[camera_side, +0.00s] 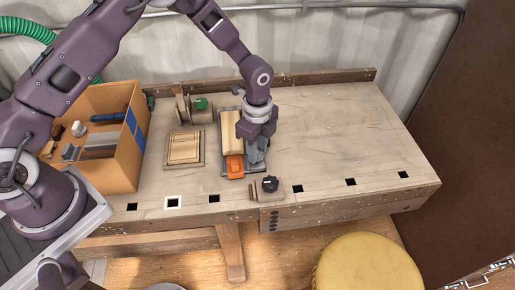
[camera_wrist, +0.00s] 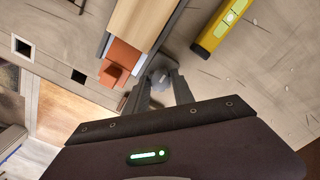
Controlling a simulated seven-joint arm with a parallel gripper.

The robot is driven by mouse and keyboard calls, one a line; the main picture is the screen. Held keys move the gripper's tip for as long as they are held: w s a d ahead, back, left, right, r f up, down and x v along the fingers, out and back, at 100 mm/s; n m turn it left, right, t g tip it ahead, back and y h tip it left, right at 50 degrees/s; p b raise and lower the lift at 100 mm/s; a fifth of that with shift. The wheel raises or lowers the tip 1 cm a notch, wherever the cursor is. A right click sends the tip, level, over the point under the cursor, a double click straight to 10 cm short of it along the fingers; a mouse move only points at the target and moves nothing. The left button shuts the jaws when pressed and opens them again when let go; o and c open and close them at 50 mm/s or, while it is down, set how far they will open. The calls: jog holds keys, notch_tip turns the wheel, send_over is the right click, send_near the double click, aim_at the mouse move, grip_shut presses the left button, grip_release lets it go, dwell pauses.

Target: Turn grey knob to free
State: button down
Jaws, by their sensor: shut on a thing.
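My gripper (camera_side: 257,152) points down at the front right corner of a dark-framed fixture (camera_side: 223,128) that holds a pale wooden block (camera_side: 231,130) and an orange piece (camera_side: 235,166). In the wrist view my gripper (camera_wrist: 160,84) is shut on the small grey knob (camera_wrist: 158,73), which sits beside the orange piece (camera_wrist: 118,62) and the wooden block (camera_wrist: 145,20). The fingers cover part of the knob, so its turn angle is unclear. In the side view the knob is mostly hidden by my fingers.
A black knob (camera_side: 270,184) is at the bench's front edge. A green knob (camera_side: 201,103) stands at the back. A framed wooden panel (camera_side: 184,148) lies left. A cardboard box (camera_side: 125,160) of tools is farther left. A yellow level (camera_wrist: 222,25) lies nearby. The bench's right side is clear.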

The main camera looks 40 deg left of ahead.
jog(key=shift+n, duration=0.3)
jog(key=n, duration=0.8)
jog(key=shift+n, duration=0.3)
jog(key=n, duration=0.8)
jog(key=shift+n, duration=0.5)
jog(key=c, duration=1.1)
grip_release()
jog(key=shift+o, duration=0.2)
